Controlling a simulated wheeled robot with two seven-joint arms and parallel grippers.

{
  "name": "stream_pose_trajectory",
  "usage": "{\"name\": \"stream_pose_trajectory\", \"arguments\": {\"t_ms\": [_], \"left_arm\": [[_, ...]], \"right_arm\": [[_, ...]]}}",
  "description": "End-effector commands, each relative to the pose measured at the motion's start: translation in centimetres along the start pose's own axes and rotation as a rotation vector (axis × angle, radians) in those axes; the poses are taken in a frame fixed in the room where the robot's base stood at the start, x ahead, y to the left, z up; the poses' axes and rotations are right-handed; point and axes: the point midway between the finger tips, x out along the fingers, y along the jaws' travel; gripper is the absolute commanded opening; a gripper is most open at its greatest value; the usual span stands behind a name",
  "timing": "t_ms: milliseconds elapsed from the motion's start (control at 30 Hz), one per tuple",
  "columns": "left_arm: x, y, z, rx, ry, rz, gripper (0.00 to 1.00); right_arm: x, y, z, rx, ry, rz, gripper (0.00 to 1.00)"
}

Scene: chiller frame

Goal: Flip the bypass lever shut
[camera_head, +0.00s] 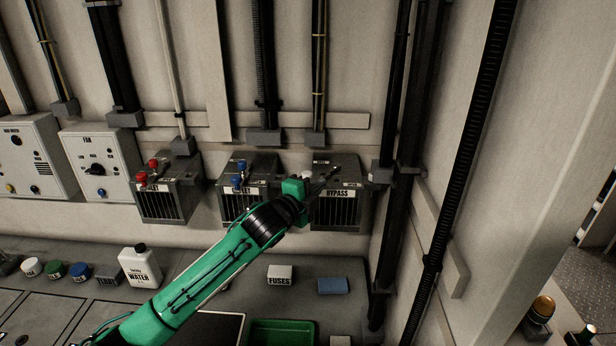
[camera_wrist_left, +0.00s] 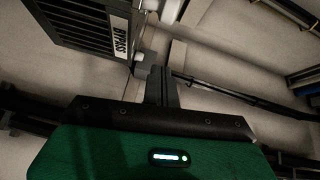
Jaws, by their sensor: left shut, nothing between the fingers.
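The grey box labelled BYPASS (camera_head: 337,208) is mounted on the wall right of the middle in the head view. Its label and grille also show at the top left of the wrist view (camera_wrist_left: 85,22). My left gripper (camera_head: 328,174) is at the upper part of this box, its green arm coming in from the lower left. In the wrist view its fingers (camera_wrist_left: 162,84) are shut together with nothing between them, beside the label end of the box. My right gripper is not in view.
Two similar boxes, one with red knobs (camera_head: 168,201) and one with blue knobs (camera_head: 240,204), stand left of it. Vertical dark pipes (camera_head: 402,185) rise close on the right. The counter below holds a white water bottle (camera_head: 140,266), a FUSES box (camera_head: 280,275) and a green tray (camera_head: 283,325).

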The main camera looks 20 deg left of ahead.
Motion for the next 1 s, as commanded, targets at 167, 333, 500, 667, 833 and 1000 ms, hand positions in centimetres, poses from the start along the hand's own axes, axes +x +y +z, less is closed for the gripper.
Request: {"name": "stream_pose_trajectory", "arguments": {"t_ms": [167, 333, 500, 667, 833, 1000], "left_arm": [[1.0, -0.3, 2.3, 0.001, -0.003, 0.002, 0.00], [1.3, -0.1, 3.6, 0.001, -0.001, 0.001, 0.00], [1.4, 0.0, 3.9, 0.000, 0.001, 0.000, 0.00], [1.4, 0.0, 3.9, 0.000, 0.001, 0.000, 0.00], [1.4, -0.1, 4.6, 0.003, -0.001, 0.001, 0.00], [1.4, -0.5, 6.9, 0.005, -0.002, 0.000, 0.00]], "right_arm": [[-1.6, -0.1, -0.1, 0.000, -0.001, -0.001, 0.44], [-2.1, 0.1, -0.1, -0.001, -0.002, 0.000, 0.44], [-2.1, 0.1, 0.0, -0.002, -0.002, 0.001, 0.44], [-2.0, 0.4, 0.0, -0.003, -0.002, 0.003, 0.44], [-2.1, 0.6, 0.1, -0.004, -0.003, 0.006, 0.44], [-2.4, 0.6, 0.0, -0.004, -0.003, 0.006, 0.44]]}}
